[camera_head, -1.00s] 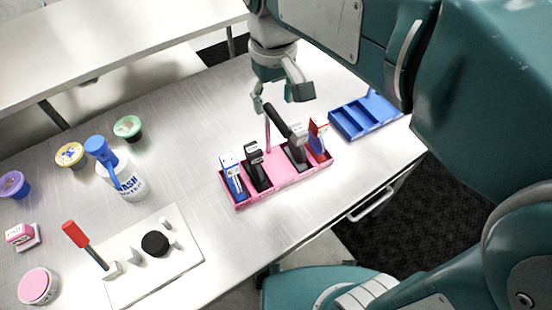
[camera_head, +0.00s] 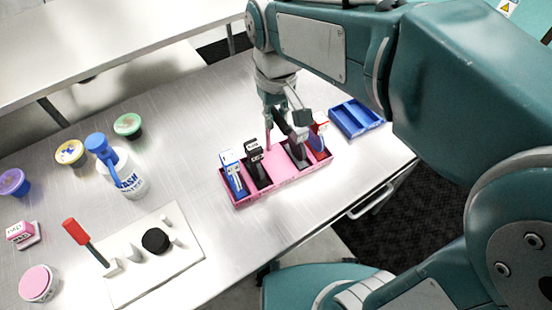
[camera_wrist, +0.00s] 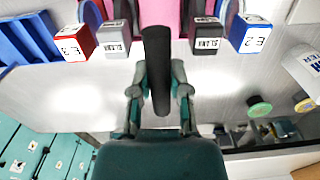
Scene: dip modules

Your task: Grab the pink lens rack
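The pink lens rack (camera_head: 281,178) sits on the metal table and holds several upright lens modules. A pink post rises from its middle to a black handle bar, which shows clearly in the wrist view (camera_wrist: 157,70). My gripper (camera_head: 281,112) is above the rack at this handle, partly covering it in the head view. In the wrist view my gripper (camera_wrist: 159,90) is open, with one finger on each side of the black handle; contact is not clear. The rack's pink body (camera_wrist: 160,12) shows at the top of that view.
A blue rack (camera_head: 355,119) lies to the right of the pink rack. The table in front of the rack is clear.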

